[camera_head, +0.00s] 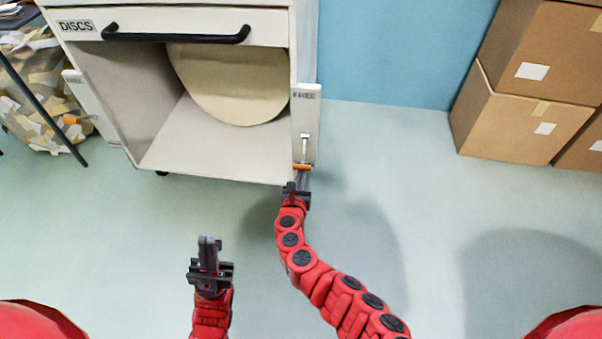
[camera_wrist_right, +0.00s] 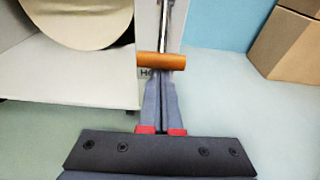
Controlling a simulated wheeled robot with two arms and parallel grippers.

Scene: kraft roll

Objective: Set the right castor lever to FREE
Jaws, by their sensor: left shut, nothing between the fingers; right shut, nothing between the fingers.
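The right castor lever (camera_head: 303,156) is on a pale upright plate (camera_head: 306,112) at the cabinet's right front edge. The plate's top is marked FREE. The lever has a metal rod and an orange grip, and it points down, with the grip near the plate's lower end. In the right wrist view the orange grip (camera_wrist_right: 161,60) lies across the tips of my right gripper (camera_wrist_right: 161,95), beside partly hidden lettering. My right gripper (camera_head: 303,180) is shut and empty, right at the grip; I cannot tell whether it touches. My left gripper (camera_head: 209,243) is shut and empty over the floor.
The white cabinet (camera_head: 220,166) has a DISCS drawer with a black handle (camera_head: 176,37) and a round disc (camera_head: 230,80) inside. A similar lever plate (camera_head: 88,100) is at its left edge. Cardboard boxes (camera_head: 510,120) stand at the right. The floor in front is clear.

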